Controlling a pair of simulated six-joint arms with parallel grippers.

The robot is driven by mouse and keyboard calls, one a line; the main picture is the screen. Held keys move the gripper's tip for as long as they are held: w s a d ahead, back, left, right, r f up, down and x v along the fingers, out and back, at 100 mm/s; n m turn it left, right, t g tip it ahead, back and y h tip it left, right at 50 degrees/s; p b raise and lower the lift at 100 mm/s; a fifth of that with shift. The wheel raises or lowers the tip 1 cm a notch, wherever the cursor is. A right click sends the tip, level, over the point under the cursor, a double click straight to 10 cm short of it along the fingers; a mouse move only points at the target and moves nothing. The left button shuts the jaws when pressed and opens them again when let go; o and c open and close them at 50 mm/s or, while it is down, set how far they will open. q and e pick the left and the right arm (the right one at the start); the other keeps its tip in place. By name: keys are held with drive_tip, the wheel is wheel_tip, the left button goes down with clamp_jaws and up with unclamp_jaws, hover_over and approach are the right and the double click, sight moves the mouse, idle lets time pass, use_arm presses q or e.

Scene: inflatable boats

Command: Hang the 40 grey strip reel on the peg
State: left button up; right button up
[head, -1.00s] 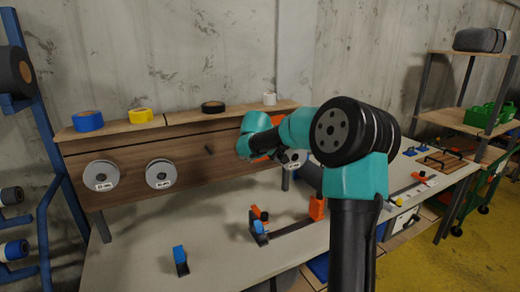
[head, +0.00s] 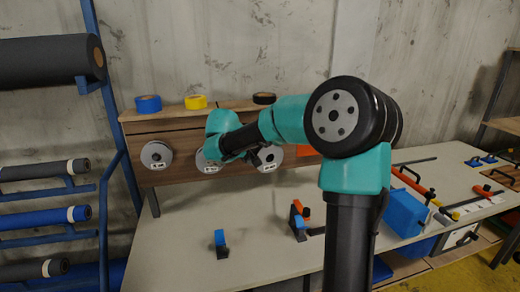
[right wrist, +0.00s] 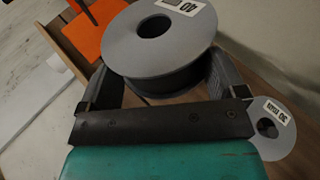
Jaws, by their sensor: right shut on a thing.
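The 40 grey strip reel (right wrist: 175,72) is held flat side up between the two fingers of my right gripper (right wrist: 158,84) in the right wrist view; its white label reads 40. In the head view the same reel (head: 274,153) is in front of the wooden board, partly covered by my right gripper (head: 261,157). The peg is hidden behind my arm and the reel, so I cannot tell whether the reel touches it. A 30 mm grey reel (right wrist: 277,146) hangs beside the held one; it also shows in the head view (head: 204,164). My left gripper is out of view.
Another grey reel (head: 156,155) hangs at the left of the board (head: 180,177). Tape rolls, blue (head: 148,103), yellow (head: 196,102) and black (head: 264,98), lie on its top ledge. A blue clamp (head: 221,243) stands on the bench (head: 180,258).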

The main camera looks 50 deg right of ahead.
drive_tip(key=shift+w+d, duration=0.1)
idle(0.3)
drive_tip(key=w+d+f, duration=0.1)
drive_tip(key=w+d, duration=0.6)
drive_tip(key=w, duration=0.3)
drive_tip(key=shift+w+f, duration=0.15)
drive_tip(key=shift+w, duration=0.1)
idle(1.8)
idle(0.5)
drive_tip(key=o, duration=0.8)
drive_tip(key=shift+o, duration=0.2)
drive_tip(key=shift+a, duration=0.1)
drive_tip(key=v, duration=1.7)
